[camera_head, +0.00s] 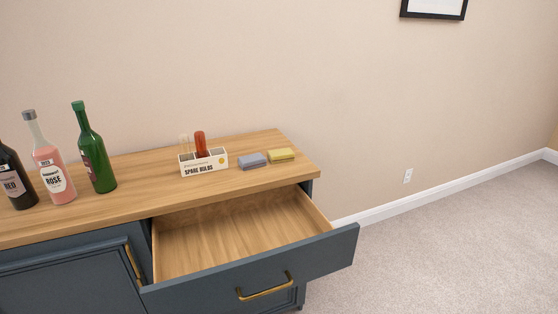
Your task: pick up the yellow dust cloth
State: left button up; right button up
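The yellow dust cloth (281,154) is a small folded pad lying flat on the wooden cabinet top (130,211), near its back right corner. A grey-blue folded cloth (252,160) lies just to its left, very close to it; I cannot tell whether they touch. Neither of my grippers is in the head view.
A white box (204,164) labelled for spare bulbs stands left of the cloths. Dark, rosé (53,177) and green (93,152) bottles stand further left. An open, empty drawer (230,240) juts out below the cloths. Carpet (450,240) to the right is clear.

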aim_at(274, 156)
jog(key=u, duration=0.5)
jog(key=i+l+u, duration=0.25)
jog(key=l+u, duration=0.25)
jog(key=i+l+u, duration=0.15)
jog(key=l+u, duration=0.15)
jog(key=l, duration=0.2)
jog(key=l+u, duration=0.25)
jog(key=i+l, duration=0.05)
jog(key=l, duration=0.05)
